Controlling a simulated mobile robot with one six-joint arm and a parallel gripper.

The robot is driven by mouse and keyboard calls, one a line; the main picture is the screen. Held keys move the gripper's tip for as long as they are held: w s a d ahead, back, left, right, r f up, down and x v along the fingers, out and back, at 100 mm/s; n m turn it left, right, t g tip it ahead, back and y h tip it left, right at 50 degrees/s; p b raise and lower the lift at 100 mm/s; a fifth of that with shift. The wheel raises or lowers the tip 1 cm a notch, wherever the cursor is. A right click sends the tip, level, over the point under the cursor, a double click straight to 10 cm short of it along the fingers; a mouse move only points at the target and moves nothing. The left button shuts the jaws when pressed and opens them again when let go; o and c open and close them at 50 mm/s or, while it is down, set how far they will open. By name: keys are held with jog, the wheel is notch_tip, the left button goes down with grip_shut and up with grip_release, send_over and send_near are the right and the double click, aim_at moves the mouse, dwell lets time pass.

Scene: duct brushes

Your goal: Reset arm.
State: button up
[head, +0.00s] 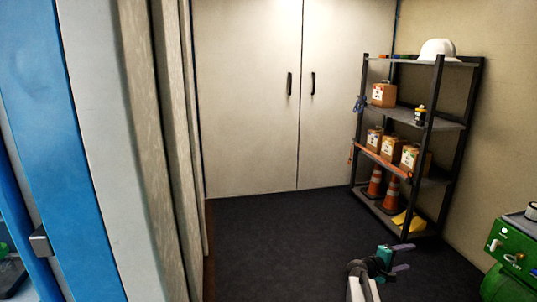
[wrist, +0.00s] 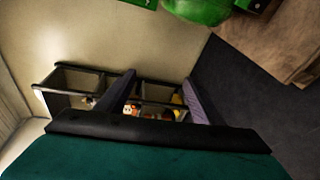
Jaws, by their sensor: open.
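My gripper (head: 402,258) shows low in the head view, right of centre, at the end of my arm, with its two dark fingers apart. In the wrist view my gripper (wrist: 158,96) is open, with nothing between its fingers but the distant shelf behind. It touches nothing that I can see. No duct brush can be made out in either view.
A dark shelf rack (head: 437,120) holds boxes, a white hard hat (head: 437,48) and traffic cones (head: 375,181). Green equipment (head: 515,245) stands at the right edge. Closed double doors (head: 250,100) are at the back. A wall edge (head: 160,150) is on the left; dark floor (head: 280,230) is clear.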

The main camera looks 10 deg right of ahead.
jog(key=s+a+f+g+y+p, duration=0.1)
jog(key=s+a+f+y+p, duration=0.3)
jog(key=a+f, duration=0.6)
jog(key=s+a+f+y+p, duration=0.2)
jog(key=s+a+f+p, duration=0.35)
jog(key=a, duration=0.75)
jog(key=s+a+f+m+g+y+p, duration=0.1)
jog(key=s+a+f+g+y+p, duration=0.1)
jog(key=s+a, duration=0.7)
jog(key=s+a+f+m+g+y+p, duration=0.1)
jog(key=s+a+f+g+y+p, duration=0.1)
jog(key=s+a, duration=0.7)
jog(key=s+a+f+m+g+y+p, duration=0.1)
jog(key=s+a+f+g+y+p, duration=0.1)
jog(key=s+a+y, duration=0.4)
jog(key=s+a+g, duration=0.1)
jog(key=s+a, duration=0.2)
jog(key=a, duration=0.1)
jog(key=shift+s+m, duration=0.3)
jog(key=c, duration=0.7)
jog(key=shift+d, duration=0.1)
jog(key=shift+c, duration=0.3)
